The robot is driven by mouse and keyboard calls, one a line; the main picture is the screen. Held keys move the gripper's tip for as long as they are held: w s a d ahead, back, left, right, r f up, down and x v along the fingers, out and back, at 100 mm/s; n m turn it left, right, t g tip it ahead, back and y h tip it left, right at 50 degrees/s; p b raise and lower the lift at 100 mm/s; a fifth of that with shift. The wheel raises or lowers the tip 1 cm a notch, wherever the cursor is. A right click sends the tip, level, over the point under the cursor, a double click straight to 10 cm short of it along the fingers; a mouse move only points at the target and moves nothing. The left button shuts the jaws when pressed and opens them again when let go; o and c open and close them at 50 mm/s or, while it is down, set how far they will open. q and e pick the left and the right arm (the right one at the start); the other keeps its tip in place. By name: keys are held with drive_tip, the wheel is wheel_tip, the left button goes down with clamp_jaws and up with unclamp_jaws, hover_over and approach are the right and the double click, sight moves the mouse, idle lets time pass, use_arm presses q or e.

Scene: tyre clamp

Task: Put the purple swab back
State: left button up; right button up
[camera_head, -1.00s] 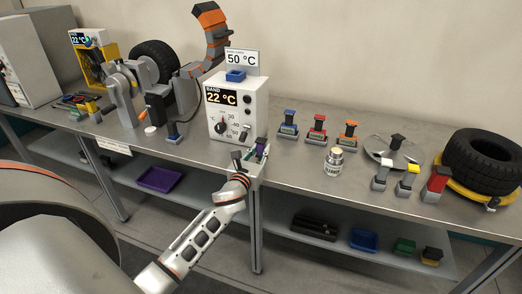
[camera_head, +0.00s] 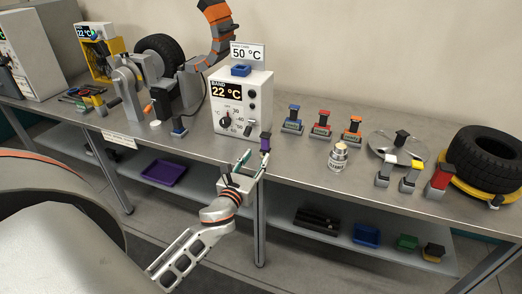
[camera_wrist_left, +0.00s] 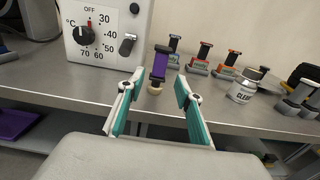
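The purple swab (camera_head: 265,143) is upright at the front edge of the bench, with a dark top. In the left wrist view the purple swab (camera_wrist_left: 160,66) shows a pale round end (camera_wrist_left: 155,90) at its bottom, near the bench edge. My left gripper (camera_head: 250,163) is open, in front of the bench edge and just short of the swab. In the left wrist view its teal-padded fingers (camera_wrist_left: 158,100) are spread wide, with the swab beyond and between them, apart from both. My right gripper is not in view.
Blue (camera_head: 292,120), red (camera_head: 320,125) and orange (camera_head: 351,130) handled pieces stand in a row to the right. A white jar (camera_head: 338,157) stands in front of them. The heater box (camera_head: 242,105) reading 22 °C stands behind left. A purple tray (camera_head: 165,173) lies on the lower shelf.

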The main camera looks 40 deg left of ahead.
use_arm(q)
drive_tip(key=s+d+f+n+g+h, duration=0.3)
drive_tip(key=s+d+f+n, duration=0.7)
drive_tip(key=s+f+n, duration=0.2)
drive_tip(key=s+d+f+n+g+h, duration=0.3)
drive_tip(key=s+d+f+n, duration=0.7)
drive_tip(key=n, duration=0.7)
drive_tip(key=s+f+g, duration=0.1)
drive_tip(key=s+f, duration=0.1)
drive_tip(key=s, duration=0.2)
drive_tip(key=shift+d+f+h, duration=0.2)
drive_tip(key=shift+d+h, duration=0.1)
drive_tip(key=shift+d, duration=0.1)
